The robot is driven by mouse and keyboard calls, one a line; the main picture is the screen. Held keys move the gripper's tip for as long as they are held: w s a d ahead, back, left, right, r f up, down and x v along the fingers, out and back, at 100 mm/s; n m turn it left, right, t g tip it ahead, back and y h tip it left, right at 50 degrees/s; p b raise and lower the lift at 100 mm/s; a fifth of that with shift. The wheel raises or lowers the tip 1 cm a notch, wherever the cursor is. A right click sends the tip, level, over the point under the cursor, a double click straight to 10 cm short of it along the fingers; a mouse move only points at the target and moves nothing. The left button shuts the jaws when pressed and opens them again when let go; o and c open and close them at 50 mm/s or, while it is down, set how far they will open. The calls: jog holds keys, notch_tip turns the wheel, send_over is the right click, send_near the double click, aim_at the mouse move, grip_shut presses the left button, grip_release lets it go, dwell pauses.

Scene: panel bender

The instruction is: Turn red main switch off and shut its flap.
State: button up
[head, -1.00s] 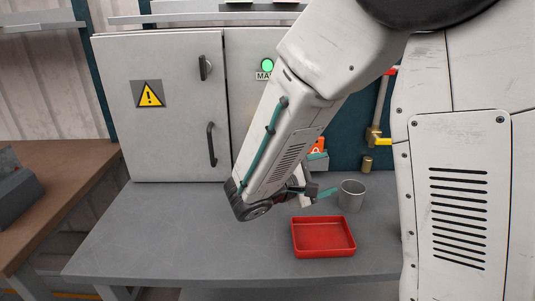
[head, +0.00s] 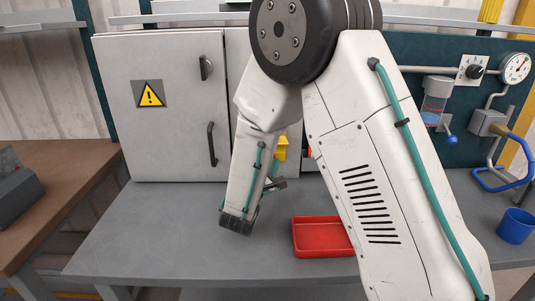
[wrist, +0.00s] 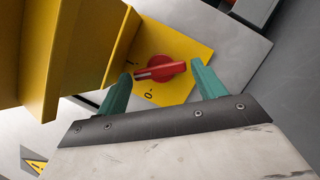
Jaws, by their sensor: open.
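The red main switch (wrist: 160,70) is a knob on a yellow plate (wrist: 190,48) in the wrist view. Its white line is on the left end, near the printed marks; I cannot tell exactly which mark it points at. The yellow flap (wrist: 62,50) stands open at the left, close to my gripper. My gripper (wrist: 161,70) is open, with one teal finger on each side of the knob; contact is not clear. In the head view only a yellow part of the switch unit (head: 280,150) shows beside my arm, and the knob is hidden.
A grey cabinet (head: 170,85) with a warning sign stands behind the grey bench (head: 150,235). A red tray (head: 318,240) lies on the bench. A blue cup (head: 515,226) and a blue-handled lever (head: 505,170) are at the right. The bench's left part is clear.

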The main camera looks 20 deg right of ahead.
jog(key=shift+w+d+r, duration=0.15)
jog(key=shift+w+d, duration=0.25)
jog(key=shift+w, duration=0.1)
